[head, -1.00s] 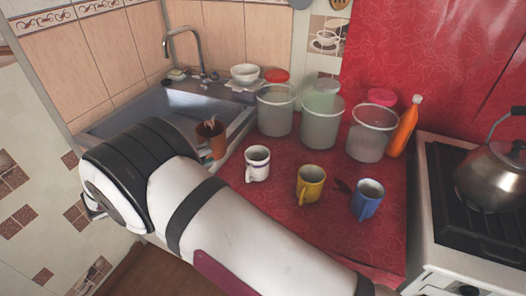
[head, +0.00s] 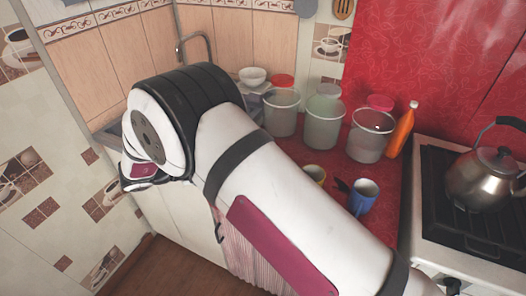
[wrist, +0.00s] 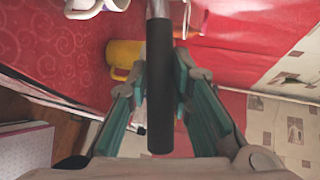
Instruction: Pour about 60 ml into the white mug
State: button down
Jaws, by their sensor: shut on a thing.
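In the wrist view, my gripper (wrist: 160,85) is shut on a black handle (wrist: 160,100) between its teal fingers. A grey metal shaft (wrist: 157,8) runs from the handle out of the top of the picture, so the far end of the held tool is hidden. White ware with a handle (wrist: 84,8), seemingly the white mug, is cut off at the top left of the wrist view. In the head view my arm hides the white mug, the gripper and the tool. No liquid being poured is visible.
A yellow mug (head: 315,173) is partly behind my arm; a blue mug (head: 362,196) stands right of it. Behind are clear tubs (head: 281,112) (head: 323,122) (head: 370,136), an orange bottle (head: 402,130) and a white bowl (head: 252,75). A kettle (head: 485,180) sits on the stove at right.

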jog(key=shift+w+d+f+m+g+y+p, duration=0.1)
jog(key=shift+d+f+m+g+y+p, duration=0.25)
jog(key=shift+d+y+p, duration=0.45)
jog(key=shift+w+d+f+m+g+y+p, duration=0.1)
jog(key=shift+d+f+m+g+y+p, duration=0.25)
jog(key=shift+d+y, duration=0.85)
jog(key=shift+w+d+f+m+g+y+p, duration=0.15)
jog(key=shift+d+f+m+y+p, duration=0.45)
jog(key=shift+y, duration=0.7)
jog(key=shift+d+r, duration=0.15)
jog(key=shift+r, duration=0.05)
jog(key=shift+d+f+y, duration=0.2)
jog(key=shift+f+y, duration=0.25)
jog(key=shift+y, duration=0.15)
jog(key=shift+d+f+y+b, duration=0.2)
jog(key=shift+f+y+b, duration=0.1)
jog(key=shift+b, duration=0.05)
jog(key=shift+d+m+g+y+p, duration=0.25)
jog(key=shift+d+m+y+p, duration=0.2)
jog(key=shift+d+y, duration=0.2)
